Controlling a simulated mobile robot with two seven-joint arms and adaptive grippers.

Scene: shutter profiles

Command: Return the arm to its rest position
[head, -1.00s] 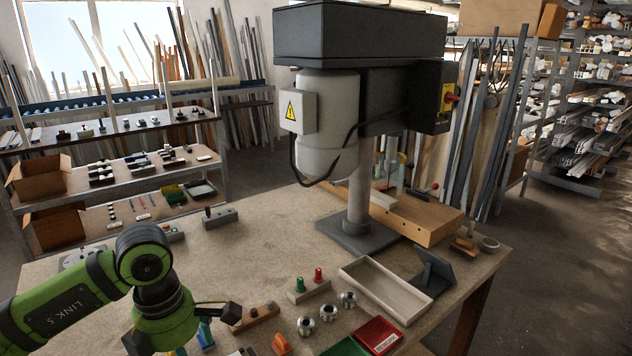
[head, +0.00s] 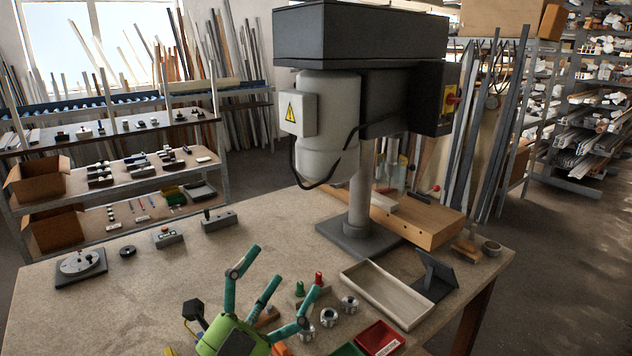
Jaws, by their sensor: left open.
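My left gripper (head: 278,282) is at the bottom middle of the head view, over the front of the workbench (head: 170,280). Its green palm is at the bottom edge and its teal fingers point up and to the right, spread apart. It is open and nothing shows between the fingers. It partly hides a wooden block and small parts behind it. Most of the left arm is out of the picture. My right gripper is not in view.
A drill press (head: 360,235) stands at the back of the bench. Right of the gripper are metal knobs (head: 349,305), a red bin (head: 380,338) and a pale tray (head: 388,292). A dial plate (head: 80,266) lies at left; the bench's left middle is clear.

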